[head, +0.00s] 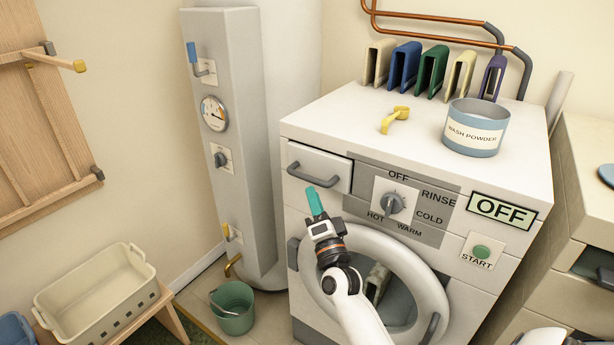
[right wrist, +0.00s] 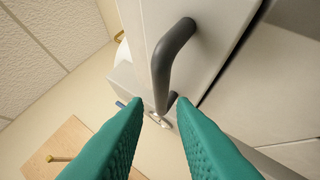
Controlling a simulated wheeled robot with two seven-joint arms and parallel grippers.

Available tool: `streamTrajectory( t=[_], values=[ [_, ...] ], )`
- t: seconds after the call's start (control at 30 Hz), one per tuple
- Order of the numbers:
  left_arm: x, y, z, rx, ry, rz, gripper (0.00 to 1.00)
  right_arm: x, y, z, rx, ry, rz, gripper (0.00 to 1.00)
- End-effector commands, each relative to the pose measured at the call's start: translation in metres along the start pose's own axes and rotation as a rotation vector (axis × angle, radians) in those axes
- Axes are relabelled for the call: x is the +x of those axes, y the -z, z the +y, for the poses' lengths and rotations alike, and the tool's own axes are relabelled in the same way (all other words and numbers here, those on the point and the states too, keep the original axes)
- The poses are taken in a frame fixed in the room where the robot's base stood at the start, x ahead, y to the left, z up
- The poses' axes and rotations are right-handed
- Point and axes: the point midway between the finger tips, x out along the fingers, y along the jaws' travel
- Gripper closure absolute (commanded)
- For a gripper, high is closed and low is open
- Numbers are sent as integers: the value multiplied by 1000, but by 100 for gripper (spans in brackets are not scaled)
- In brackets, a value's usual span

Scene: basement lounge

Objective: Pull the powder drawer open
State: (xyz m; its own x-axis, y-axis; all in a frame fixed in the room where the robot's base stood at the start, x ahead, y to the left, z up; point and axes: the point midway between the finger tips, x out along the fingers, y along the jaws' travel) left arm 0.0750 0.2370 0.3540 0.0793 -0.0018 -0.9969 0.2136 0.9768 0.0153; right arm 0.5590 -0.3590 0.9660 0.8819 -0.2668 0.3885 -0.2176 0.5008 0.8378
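The powder drawer (head: 335,173) is at the upper left of the washing machine's front and looks shut. Its dark grey bar handle (head: 313,177) also shows in the right wrist view (right wrist: 170,62). My right gripper (head: 314,202) is just below and in front of the handle, with teal fingers pointing up at it. In the right wrist view the fingers (right wrist: 160,103) are apart with nothing held. The handle's near end appears between the tips, but most of the bar lies beyond them. I cannot tell whether they touch it. My left gripper is not in view.
The washing machine top (head: 340,118) carries a wash powder tub (head: 476,128), a yellow clip-like object (head: 394,119) and several coloured upright holders. The dial (head: 392,203) is right of the drawer. A boiler column (head: 222,140) stands left. A green bucket (head: 233,308) is on the floor.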

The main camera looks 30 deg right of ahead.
Motion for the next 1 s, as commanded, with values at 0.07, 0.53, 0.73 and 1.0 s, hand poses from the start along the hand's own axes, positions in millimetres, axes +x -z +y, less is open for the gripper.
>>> streamTrajectory(
  t=[0.07, 0.53, 0.73, 1.0],
  values=[
    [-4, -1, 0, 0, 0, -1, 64, 19, -1, 2, 0, -1, -1, 77],
    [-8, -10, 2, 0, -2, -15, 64, 65, 0, 0, -2, 1, 1, 77],
    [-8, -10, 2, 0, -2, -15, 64, 65, 0, -1, -2, 1, 1, 77],
    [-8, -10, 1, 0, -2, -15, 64, 65, 0, -1, -2, 1, 1, 100]
  ],
)
